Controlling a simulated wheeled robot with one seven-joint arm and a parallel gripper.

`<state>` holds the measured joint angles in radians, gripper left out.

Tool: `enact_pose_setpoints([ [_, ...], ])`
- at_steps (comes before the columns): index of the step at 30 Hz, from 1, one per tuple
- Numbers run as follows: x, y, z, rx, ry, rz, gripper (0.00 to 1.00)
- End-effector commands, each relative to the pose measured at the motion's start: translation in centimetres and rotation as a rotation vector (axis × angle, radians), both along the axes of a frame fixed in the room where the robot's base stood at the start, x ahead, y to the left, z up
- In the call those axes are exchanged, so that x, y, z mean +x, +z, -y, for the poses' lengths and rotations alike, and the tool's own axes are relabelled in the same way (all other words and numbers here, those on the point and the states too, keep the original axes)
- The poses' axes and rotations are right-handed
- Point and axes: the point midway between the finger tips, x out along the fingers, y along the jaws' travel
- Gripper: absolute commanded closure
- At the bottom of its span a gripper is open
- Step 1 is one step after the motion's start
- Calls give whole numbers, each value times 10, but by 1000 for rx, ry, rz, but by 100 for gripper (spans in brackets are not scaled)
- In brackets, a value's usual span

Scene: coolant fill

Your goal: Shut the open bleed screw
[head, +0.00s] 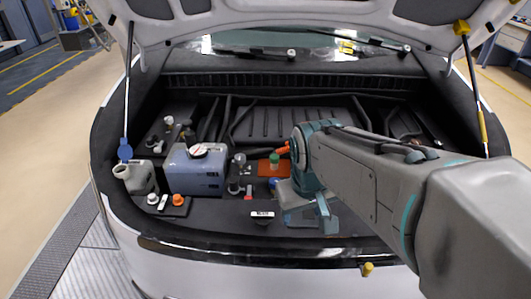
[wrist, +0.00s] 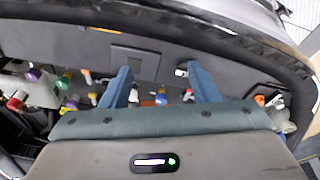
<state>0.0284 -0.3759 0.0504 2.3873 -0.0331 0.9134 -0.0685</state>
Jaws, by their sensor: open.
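My gripper (wrist: 163,76) is open in the wrist view, with its two blue fingers apart and nothing held. A small fitting with a blue head (wrist: 160,98) and a reddish one beside it show low between the fingers. Several more small fittings with coloured heads stand to the left, including a purple one (wrist: 33,74), a green one (wrist: 65,78) and a red one (wrist: 17,100). I cannot tell which is the bleed screw or which is open. In the head view my gripper (head: 318,213) is low over the front of the bay, and it hides what is below it.
A grey-blue tank (head: 196,176) with a white-and-red cap stands left of centre. A pale bottle (head: 137,177) is at far left, near an orange cap (head: 178,200). A green cap (head: 274,160) sits on an orange plate. The raised lid (head: 300,12) hangs over the bay.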

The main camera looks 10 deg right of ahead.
Motion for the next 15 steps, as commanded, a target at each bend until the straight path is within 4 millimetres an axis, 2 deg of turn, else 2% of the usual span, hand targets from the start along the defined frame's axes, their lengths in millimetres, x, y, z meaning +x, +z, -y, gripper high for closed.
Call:
enact_pose_setpoints([
  [1,15,8,0,-17,30,-18,45],
  [6,62,19,-1,-65,152,-66,45],
  [15,144,19,-3,-103,367,-146,45],
])
